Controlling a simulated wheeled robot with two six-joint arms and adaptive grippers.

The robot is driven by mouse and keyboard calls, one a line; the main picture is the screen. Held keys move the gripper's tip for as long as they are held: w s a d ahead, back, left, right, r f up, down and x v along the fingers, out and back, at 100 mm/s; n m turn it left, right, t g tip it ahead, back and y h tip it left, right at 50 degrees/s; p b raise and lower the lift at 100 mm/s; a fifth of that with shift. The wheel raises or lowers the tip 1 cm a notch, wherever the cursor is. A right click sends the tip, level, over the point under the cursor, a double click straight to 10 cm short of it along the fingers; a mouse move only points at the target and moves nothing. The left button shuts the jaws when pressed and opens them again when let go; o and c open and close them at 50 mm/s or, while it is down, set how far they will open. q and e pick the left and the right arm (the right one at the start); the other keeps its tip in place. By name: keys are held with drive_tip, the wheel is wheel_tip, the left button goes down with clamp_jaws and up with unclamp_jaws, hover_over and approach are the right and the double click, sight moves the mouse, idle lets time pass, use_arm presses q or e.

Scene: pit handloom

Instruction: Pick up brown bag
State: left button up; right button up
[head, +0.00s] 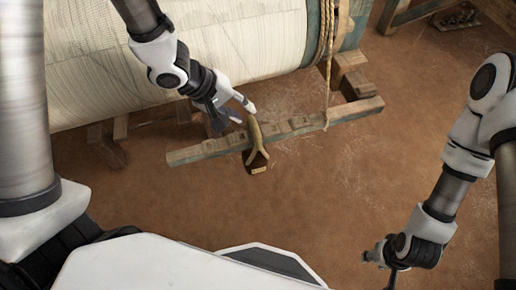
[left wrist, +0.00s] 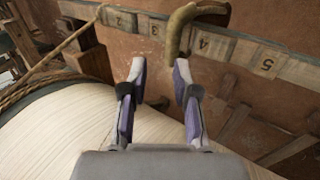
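A small brown bag (head: 257,161) hangs at the front of a wooden rail, its thick tan strap looped over the rail. My left gripper (head: 235,112) is open and empty, just behind the rail and close to the strap. Its two fingers (left wrist: 158,80) are apart, with the strap beyond their tips. My right gripper (head: 385,264) is low at the right, away from the bag, and its fingers are too unclear to read.
The numbered rail (head: 213,147) also shows in the left wrist view (left wrist: 233,48). A large cloth-wrapped loom roller (head: 240,40) lies behind it. A rope (head: 328,85) hangs to the rail's right end. The brown floor in front is clear.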

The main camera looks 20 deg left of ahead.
sight(252, 125)
use_arm(q)
drive_tip(key=b+x, duration=0.1)
drive_tip(key=x, duration=0.1)
drive_tip(key=a+b+x, duration=0.1)
drive_tip(key=b+x, duration=0.1)
drive_tip(key=x, duration=0.1)
drive_tip(key=s+f+b+x, duration=0.1)
drive_tip(key=x, duration=0.2)
drive_tip(key=shift+w+a+f, duration=0.1)
drive_tip(key=shift+f, duration=0.2)
use_arm(e)
wheel_tip(252, 125, down, 6)
drive_tip(key=shift+f, duration=0.2)
use_arm(q)
clamp_jaws()
drive_tip(key=shift+r, duration=0.15)
use_arm(e)
drive_tip(key=shift+r, duration=0.1)
